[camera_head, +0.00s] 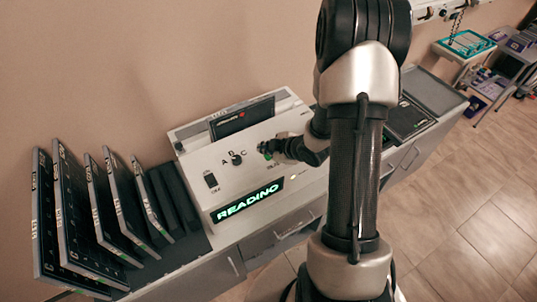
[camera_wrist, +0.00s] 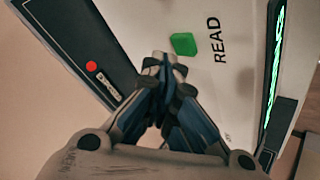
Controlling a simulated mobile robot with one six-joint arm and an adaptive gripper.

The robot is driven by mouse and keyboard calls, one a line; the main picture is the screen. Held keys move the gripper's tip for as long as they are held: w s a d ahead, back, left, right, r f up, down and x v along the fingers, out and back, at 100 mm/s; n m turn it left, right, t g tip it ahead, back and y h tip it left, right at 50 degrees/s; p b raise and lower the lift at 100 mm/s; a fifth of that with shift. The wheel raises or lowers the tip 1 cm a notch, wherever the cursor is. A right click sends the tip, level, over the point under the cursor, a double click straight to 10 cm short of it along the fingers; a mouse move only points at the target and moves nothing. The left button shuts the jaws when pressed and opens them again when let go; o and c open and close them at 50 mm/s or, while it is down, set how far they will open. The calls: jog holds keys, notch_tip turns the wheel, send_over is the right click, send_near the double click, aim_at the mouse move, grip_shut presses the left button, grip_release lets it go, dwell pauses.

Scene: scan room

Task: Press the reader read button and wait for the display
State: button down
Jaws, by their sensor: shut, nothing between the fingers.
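The reader (camera_head: 215,165) is a pale box on the counter with a knob marked A, B, C and a switch on its sloped panel. Its display (camera_head: 247,200) is lit green and reads "READING". The green read button (camera_wrist: 183,44) lies beside the printed word "READ" in the wrist view. My gripper (camera_wrist: 162,62) is shut and empty, its fingertips close to the button's lower left in that view. I cannot tell whether they touch the panel. In the head view my gripper (camera_head: 265,150) is at the panel's right part and hides most of the button.
A dark cassette (camera_head: 240,118) with a red mark sits in the reader's top slot. Several dark cassettes (camera_head: 75,210) stand upright at left. Another dark panel (camera_head: 408,118) lies on the counter at right.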

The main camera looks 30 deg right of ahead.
aim_at(267, 157)
notch_tip(267, 157, up, 5)
jog(key=p, duration=0.4)
dwell(0.9)
